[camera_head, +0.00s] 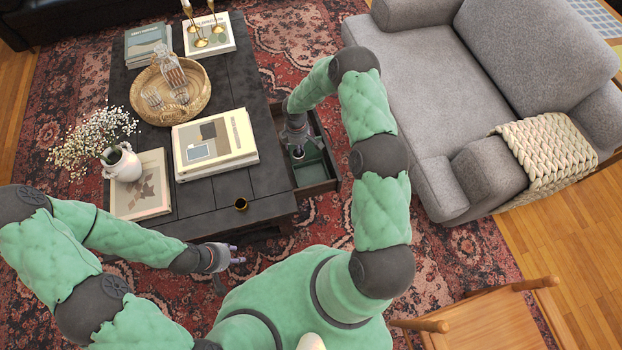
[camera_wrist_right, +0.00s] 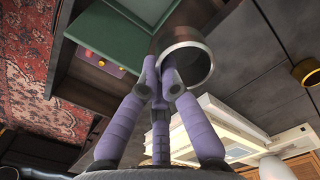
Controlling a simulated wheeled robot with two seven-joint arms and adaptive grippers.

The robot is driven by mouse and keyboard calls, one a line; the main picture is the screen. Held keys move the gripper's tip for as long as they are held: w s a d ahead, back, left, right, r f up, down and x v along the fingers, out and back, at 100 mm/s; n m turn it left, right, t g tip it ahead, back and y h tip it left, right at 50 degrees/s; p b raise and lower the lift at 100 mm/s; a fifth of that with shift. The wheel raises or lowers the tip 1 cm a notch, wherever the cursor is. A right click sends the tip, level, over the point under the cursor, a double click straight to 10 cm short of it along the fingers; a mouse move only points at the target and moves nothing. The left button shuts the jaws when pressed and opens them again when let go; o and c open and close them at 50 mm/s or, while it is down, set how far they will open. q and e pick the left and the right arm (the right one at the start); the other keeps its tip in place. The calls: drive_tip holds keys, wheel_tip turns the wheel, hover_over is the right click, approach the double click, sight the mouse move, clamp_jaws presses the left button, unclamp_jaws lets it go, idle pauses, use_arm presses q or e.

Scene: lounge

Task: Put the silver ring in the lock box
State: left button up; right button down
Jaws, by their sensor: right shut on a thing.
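The silver ring (camera_wrist_right: 186,62) is held at the fingertips of my right gripper (camera_wrist_right: 160,82) in the right wrist view. My right gripper is shut on the ring's edge. In the head view my right gripper (camera_head: 297,150) is over the open drawer at the table's right side; the ring is too small to make out clearly there. A green box (camera_head: 309,168), apparently the lock box, lies inside the drawer; it also shows in the right wrist view (camera_wrist_right: 105,30), beyond the ring. My left gripper (camera_head: 238,254) is empty, fingers apart, in front of the table.
The dark coffee table (camera_head: 215,190) carries books (camera_head: 215,143), a woven tray (camera_head: 170,90) with glassware, a flower vase (camera_head: 122,162) and a small gold ring-shaped item (camera_head: 241,204). The drawer (camera_head: 318,186) juts toward the grey armchair (camera_head: 440,150). Patterned rug lies between them.

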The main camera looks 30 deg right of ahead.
drive_tip(key=s+d+f+n+b, duration=0.1)
drive_tip(key=d+f+n, duration=0.15)
drive_tip(key=f, duration=0.55)
drive_tip(key=d+f+n+b, duration=0.1)
drive_tip(key=d+f+n, duration=0.15)
drive_tip(key=f, duration=0.45)
drive_tip(key=b, duration=0.3)
hover_over(311, 178)
drive_tip(key=shift+n, duration=0.3)
wheel_tip(311, 178, down, 6)
drive_tip(key=shift+r, duration=0.2)
drive_tip(key=shift+a+f+b, duration=0.1)
drive_tip(key=shift+f+b, duration=0.7)
drive_tip(key=shift+f, duration=1.45)
drive_tip(key=shift+w+r, duration=0.1)
drive_tip(key=c, duration=1.4)
unclamp_jaws()
drive_tip(key=shift+c, duration=0.2)
wheel_tip(311, 178, up, 12)
drive_tip(key=p, duration=0.4)
drive_tip(key=shift+w+p, duration=0.2)
drive_tip(key=shift+p, duration=0.2)
